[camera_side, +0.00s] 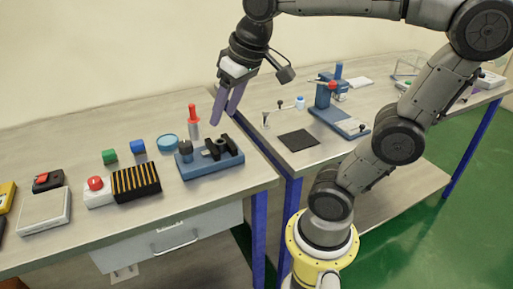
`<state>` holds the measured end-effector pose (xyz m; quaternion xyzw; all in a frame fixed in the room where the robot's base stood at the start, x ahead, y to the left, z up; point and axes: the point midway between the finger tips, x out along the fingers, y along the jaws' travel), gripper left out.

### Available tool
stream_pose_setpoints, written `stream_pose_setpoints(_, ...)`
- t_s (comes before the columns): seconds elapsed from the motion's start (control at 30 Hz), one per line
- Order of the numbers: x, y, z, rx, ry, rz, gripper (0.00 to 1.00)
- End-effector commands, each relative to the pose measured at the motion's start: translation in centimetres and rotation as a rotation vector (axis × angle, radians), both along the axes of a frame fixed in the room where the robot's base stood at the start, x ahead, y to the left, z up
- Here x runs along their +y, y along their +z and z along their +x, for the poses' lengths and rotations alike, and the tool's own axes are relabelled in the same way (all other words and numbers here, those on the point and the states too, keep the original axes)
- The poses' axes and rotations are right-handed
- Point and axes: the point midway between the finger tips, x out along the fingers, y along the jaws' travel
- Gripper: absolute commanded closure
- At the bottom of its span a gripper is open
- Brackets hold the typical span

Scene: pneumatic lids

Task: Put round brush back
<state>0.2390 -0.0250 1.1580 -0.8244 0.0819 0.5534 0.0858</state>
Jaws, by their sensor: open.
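My gripper (226,114), with two purple fingers, points down above the right end of the left table. Its fingers are apart with nothing visible between them. Below it sits a blue block (212,164) carrying several black parts, one of them a round knob (185,147) at its left end. An upright tool with a red top and grey lower part (193,120) stands just left of the fingers, apart from them. I cannot tell for sure which item is the round brush; none shows clear bristles.
The right table (285,170) holds a black mat (298,140) and a blue stand (322,95).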

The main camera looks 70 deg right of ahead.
Motion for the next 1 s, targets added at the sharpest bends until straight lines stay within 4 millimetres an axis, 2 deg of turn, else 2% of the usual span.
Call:
stream_pose_setpoints(0.03,0.8,-1.2,-1.9,-0.023,0.050,-0.012,0.46)
stream_pose_setpoints(0.1,1.5,-2.8,-3.8,-0.049,0.110,-0.029,0.46)
stream_pose_setpoints(0.2,2.1,-4.8,-5.8,-0.078,0.174,-0.047,0.46)
stream_pose_setpoints(0.3,2.4,-6.1,-7.0,-0.096,0.214,-0.059,0.46)
stream_pose_setpoints(0.43,2.6,-6.7,-7.5,-0.104,0.232,-0.064,0.46)
stream_pose_setpoints(1.0,2.5,-6.6,-7.5,-0.103,0.229,-0.064,0.46)
